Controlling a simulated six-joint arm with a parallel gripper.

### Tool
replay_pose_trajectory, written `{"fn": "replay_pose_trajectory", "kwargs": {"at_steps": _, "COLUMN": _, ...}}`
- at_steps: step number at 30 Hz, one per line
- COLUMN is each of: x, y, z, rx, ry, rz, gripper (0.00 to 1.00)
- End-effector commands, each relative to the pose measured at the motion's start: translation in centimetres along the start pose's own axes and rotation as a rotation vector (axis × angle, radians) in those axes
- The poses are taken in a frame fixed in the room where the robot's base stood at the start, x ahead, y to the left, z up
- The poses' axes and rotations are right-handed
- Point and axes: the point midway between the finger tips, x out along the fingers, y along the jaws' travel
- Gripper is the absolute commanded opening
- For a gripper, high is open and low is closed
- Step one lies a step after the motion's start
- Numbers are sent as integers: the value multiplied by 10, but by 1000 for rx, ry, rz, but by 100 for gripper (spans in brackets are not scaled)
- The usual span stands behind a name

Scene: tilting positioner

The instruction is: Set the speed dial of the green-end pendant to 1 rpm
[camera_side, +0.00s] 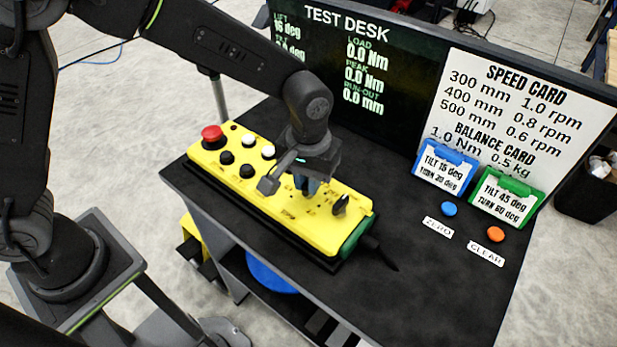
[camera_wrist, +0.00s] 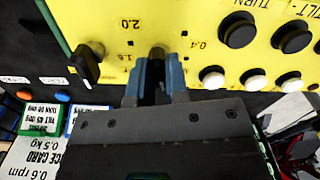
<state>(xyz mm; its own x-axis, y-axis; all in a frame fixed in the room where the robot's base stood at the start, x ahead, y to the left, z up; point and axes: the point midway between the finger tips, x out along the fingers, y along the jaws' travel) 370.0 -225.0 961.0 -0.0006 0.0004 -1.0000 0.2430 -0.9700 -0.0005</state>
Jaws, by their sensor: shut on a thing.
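The yellow pendant (camera_side: 300,207) with a green end (camera_side: 356,236) lies on the dark desk. My gripper (camera_side: 308,186) points down onto its face, toward the green-end half. In the wrist view my gripper's blue fingers (camera_wrist: 158,78) are shut on the dark speed dial (camera_wrist: 158,52). Printed marks 2.0, 1.6 and 0.4 show around the dial. Most of the dial and the rest of its scale are hidden by the fingers, so I cannot read its setting. In the side view my gripper hides the dial.
A black selector knob (camera_side: 340,204) stands close by, near the green end; it shows in the wrist view (camera_wrist: 85,63). A red button (camera_side: 212,133) and several black and white buttons fill the other end. Blue (camera_side: 449,209) and orange (camera_side: 495,234) desk buttons sit at right.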

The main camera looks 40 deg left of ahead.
Motion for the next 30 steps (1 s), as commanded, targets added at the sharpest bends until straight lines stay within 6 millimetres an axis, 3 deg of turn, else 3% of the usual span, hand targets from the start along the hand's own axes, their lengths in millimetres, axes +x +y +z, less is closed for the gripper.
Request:
{"fn": "replay_pose_trajectory", "kwargs": {"at_steps": 15, "x": -1, "y": 0, "z": -1, "rx": -18, "ry": 2, "rz": 2, "gripper": 0}}
{"fn": "replay_pose_trajectory", "kwargs": {"at_steps": 16, "x": -1, "y": 0, "z": -1, "rx": -18, "ry": 2, "rz": 2, "gripper": 18}}
{"fn": "replay_pose_trajectory", "kwargs": {"at_steps": 23, "x": -1, "y": 0, "z": 0, "rx": -17, "ry": 1, "rz": 1, "gripper": 40}}
{"fn": "replay_pose_trajectory", "kwargs": {"at_steps": 30, "x": -1, "y": 0, "z": 0, "rx": -16, "ry": 1, "rz": 1, "gripper": 40}}
